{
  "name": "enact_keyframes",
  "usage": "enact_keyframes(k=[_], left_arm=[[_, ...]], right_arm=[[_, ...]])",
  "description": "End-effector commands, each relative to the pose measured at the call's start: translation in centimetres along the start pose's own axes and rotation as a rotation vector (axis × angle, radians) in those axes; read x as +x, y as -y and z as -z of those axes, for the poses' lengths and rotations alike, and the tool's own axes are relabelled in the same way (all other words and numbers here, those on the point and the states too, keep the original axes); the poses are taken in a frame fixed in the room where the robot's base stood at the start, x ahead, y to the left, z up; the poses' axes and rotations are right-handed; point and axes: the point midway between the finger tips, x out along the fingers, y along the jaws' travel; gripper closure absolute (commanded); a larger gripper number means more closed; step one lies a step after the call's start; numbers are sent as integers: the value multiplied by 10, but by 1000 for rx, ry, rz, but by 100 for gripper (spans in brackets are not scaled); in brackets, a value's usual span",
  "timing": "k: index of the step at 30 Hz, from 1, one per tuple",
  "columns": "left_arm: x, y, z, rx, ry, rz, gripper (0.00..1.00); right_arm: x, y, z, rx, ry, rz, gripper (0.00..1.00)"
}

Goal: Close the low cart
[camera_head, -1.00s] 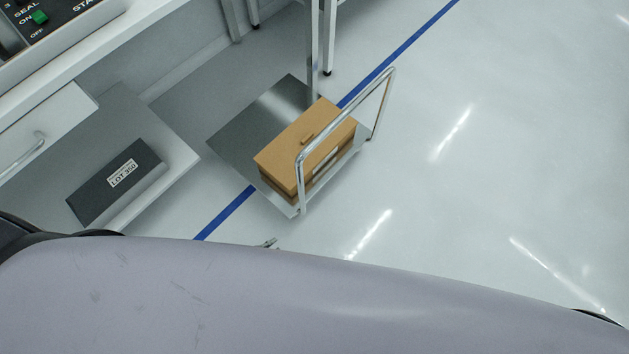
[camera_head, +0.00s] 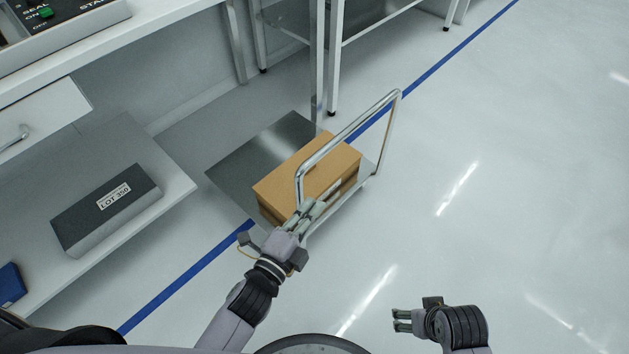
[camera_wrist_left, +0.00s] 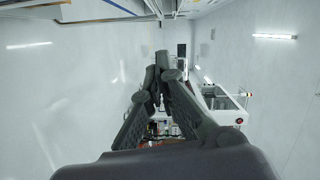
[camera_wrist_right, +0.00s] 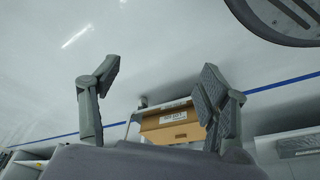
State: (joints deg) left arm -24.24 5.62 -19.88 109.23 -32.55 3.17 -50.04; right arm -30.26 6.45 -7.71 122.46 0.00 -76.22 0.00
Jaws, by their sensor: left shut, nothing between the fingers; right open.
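The low cart (camera_head: 240,165) is a flat metal platform on the floor with a looped metal push handle (camera_head: 348,135) at its right side. A cardboard box (camera_head: 308,178) sits on it beside the handle; it also shows in the right wrist view (camera_wrist_right: 170,125). My left gripper (camera_head: 318,208) is shut and empty, overlapping the near end of the handle and the box's lower corner in the head view; whether it touches either I cannot tell. The left wrist view shows its fingertips (camera_wrist_left: 160,85) together. My right gripper (camera_head: 398,320) is open and empty, low at the right, apart from the cart.
A dark box labelled LOT 350 (camera_head: 108,208) lies on a low shelf at the left. A drawer (camera_head: 40,115) hangs beneath the worktop. Table legs (camera_head: 334,60) stand behind the cart. A blue floor line (camera_head: 440,62) passes under the cart. The floor at right is clear.

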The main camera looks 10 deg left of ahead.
Motion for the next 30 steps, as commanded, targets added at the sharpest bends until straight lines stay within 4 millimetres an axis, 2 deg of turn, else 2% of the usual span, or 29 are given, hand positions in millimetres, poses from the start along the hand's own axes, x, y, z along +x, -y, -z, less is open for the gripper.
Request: enact_keyframes(k=[3, 11, 13, 18, 30], left_arm=[[26, 0, 0, 0, -2, 4, 100], [78, -1, 0, -2, 0, 2, 100], [78, -2, -15, 2, 1, -1, 100], [82, -1, -33, 0, 0, -1, 100], [84, -1, -39, -4, 1, -1, 100]], right_arm=[[-8, 0, 2, 0, -6, -1, 31], [-31, -1, 5, 2, -18, -3, 31], [-35, -2, 5, 2, -20, -3, 31], [-44, -2, 6, 3, -25, -4, 31], [-48, -2, 6, 3, -25, -5, 31]])
